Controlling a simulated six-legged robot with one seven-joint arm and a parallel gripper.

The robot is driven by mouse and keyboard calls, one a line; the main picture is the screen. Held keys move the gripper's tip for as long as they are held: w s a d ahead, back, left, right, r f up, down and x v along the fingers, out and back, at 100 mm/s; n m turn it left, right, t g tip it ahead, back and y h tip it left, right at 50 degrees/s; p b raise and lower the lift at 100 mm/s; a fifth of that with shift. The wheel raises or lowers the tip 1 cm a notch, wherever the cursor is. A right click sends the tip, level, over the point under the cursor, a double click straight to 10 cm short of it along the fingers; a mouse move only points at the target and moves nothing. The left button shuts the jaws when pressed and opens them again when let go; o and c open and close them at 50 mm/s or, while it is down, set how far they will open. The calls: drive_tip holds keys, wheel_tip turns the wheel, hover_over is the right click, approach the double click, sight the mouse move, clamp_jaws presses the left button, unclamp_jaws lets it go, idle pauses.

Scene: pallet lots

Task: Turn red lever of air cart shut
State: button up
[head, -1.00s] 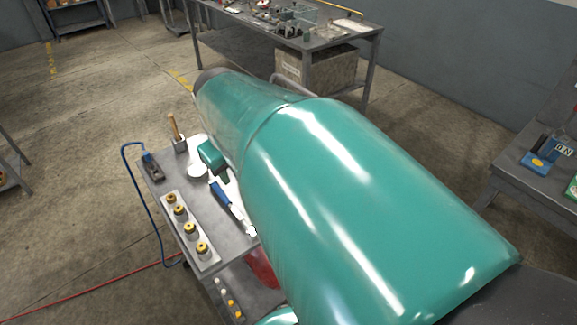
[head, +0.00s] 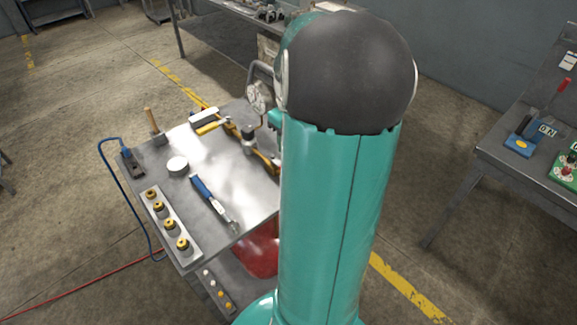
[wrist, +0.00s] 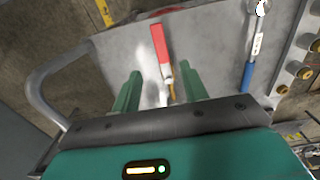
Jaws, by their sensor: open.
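The air cart's grey top (head: 235,190) is at the left of my arm in the head view, and its top also fills the wrist view's middle (wrist: 210,40). The red lever (wrist: 160,43) shows in the wrist view, its long red handle pointing away from me, with a yellow part at its near end. My gripper (wrist: 160,82) is open, its two green fingers apart on either side of the lever's line. The lever's near end lies between the fingertips in the picture; I see no contact. In the head view my arm hides most of my gripper.
A blue-handled wrench (head: 213,200) lies on the cart near a row of brass fittings (head: 165,222). A round gauge (head: 257,97) stands at the cart's far side. A curved cart handle (wrist: 42,85) is at left in the wrist view. A workbench (head: 510,150) stands at right.

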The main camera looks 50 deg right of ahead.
wheel_tip(320, 180, down, 11)
drive_tip(key=shift+w+f, duration=0.1)
drive_tip(key=shift+f, duration=0.1)
clamp_jaws()
